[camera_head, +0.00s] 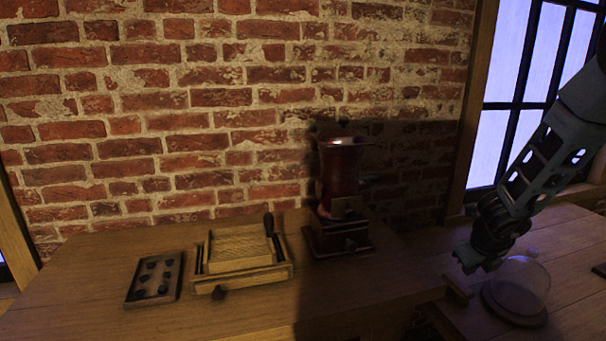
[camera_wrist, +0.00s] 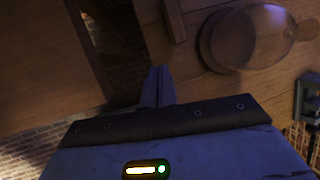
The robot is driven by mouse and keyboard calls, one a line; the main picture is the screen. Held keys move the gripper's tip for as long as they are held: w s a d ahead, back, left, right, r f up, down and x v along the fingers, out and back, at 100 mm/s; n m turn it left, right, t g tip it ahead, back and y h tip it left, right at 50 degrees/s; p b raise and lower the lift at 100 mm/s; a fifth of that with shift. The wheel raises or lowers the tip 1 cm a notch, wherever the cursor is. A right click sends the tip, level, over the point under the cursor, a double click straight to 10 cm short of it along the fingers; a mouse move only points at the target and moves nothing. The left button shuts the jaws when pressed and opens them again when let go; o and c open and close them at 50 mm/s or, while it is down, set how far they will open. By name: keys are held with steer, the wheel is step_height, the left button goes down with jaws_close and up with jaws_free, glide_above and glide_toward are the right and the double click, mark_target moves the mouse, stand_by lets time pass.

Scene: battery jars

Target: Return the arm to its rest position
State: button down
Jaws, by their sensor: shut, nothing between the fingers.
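My arm comes in from the upper right of the head view. My gripper (camera_head: 478,266) hangs at its end, pointing down, beside and above a glass dome on a round wooden base (camera_head: 516,306). In the wrist view my gripper (camera_wrist: 158,72) shows its fingers together, with nothing between them. The dome (camera_wrist: 245,38) lies to the right of the fingers in that view, apart from them as far as I can tell. A wooden block or handle (camera_head: 457,290) is just below my gripper in the head view; what it belongs to is unclear.
A wooden table (camera_head: 90,270) carries a dark tray with several round dark items (camera_head: 155,279), a wooden box with a ridged top (camera_head: 240,252) and a tall dark red grinder (camera_head: 338,195). A brick wall (camera_head: 200,100) stands behind. A window (camera_head: 510,80) is at right.

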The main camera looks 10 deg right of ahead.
steer(key=a+r+n, duration=0.1)
steer(key=a+n, duration=0.1)
steer(key=n, duration=0.1)
steer(key=a+r+n+y, duration=0.1)
steer(key=a+r+n, duration=0.1)
steer(key=a+n, duration=0.1)
steer(key=a+r+n+t, duration=0.1)
steer(key=a+n, duration=0.2)
steer(key=n, duration=0.2)
steer(key=shift+s+a+r+y, duration=0.1)
steer(key=shift+s+r+y, duration=0.15)
steer(key=shift+y, duration=0.05)
steer(key=s+a+r+n+g, duration=0.2)
steer(key=s+a+r+n, duration=0.1)
steer(key=s+a+n, duration=1)
steer(key=s+a+r+n+g+y, duration=0.1)
steer(key=s+a+r+n+g, duration=0.2)
steer(key=s+a+n, duration=1)
steer(key=a+r+n, duration=0.1)
steer(key=a+n, duration=0.1)
steer(key=n, duration=0.4)
steer(key=shift+s+a, duration=0.15)
steer(key=shift+s, duration=0.2)
